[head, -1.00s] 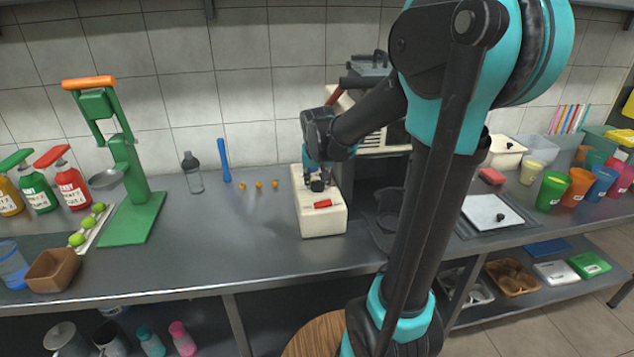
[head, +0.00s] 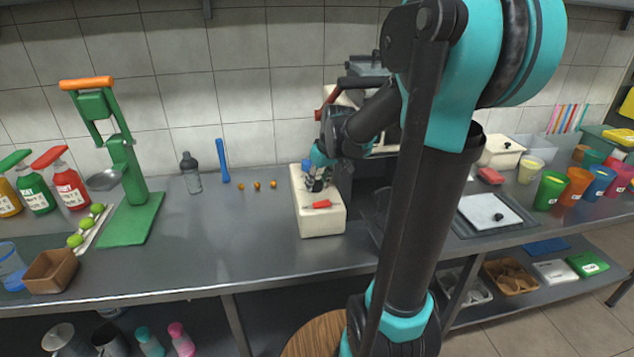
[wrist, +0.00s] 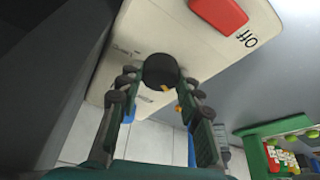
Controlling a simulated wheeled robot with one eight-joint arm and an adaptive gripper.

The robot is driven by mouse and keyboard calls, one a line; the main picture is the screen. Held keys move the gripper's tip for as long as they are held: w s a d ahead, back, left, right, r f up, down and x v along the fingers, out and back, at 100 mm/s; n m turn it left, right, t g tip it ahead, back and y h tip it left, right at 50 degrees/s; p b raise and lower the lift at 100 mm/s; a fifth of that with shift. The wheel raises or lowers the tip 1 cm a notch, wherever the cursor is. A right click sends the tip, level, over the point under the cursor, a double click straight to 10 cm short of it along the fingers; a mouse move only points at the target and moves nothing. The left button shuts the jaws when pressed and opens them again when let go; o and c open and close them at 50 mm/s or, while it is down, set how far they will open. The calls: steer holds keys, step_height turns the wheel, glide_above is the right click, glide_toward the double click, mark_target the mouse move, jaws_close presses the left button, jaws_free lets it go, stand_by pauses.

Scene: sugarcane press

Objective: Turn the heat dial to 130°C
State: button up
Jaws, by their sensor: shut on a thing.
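The heat dial (wrist: 160,69) is a round black knob on the white box-shaped machine (head: 320,224), seen close up in the wrist view. A small yellow mark shows at its lower edge. The scale print beside it is too blurred to read, so I cannot tell the setting. My gripper (wrist: 158,82) is shut on the dial, one finger on each side.
The counter left of the machine is mostly clear, with small orange pieces (head: 257,185), a blue stick (head: 222,160) and a grey bottle (head: 191,173). A green press (head: 130,205) stands further left.

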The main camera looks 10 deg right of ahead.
mark_target(317, 183)
stand_by(0.3)
steer(key=o, duration=1.2)
steer(key=shift+c, duration=0.2)
steer(key=shift+s+d+r, duration=0.1)
steer(key=shift+s+r, duration=0.1)
steer(key=shift+r, duration=0.25)
steer(key=shift+v, duration=1.15)
steer(key=s+d, duration=0.4)
steer(key=s, duration=0.7)
steer(key=shift+d+f, duration=0.15)
steer(key=shift+d, duration=0.15)
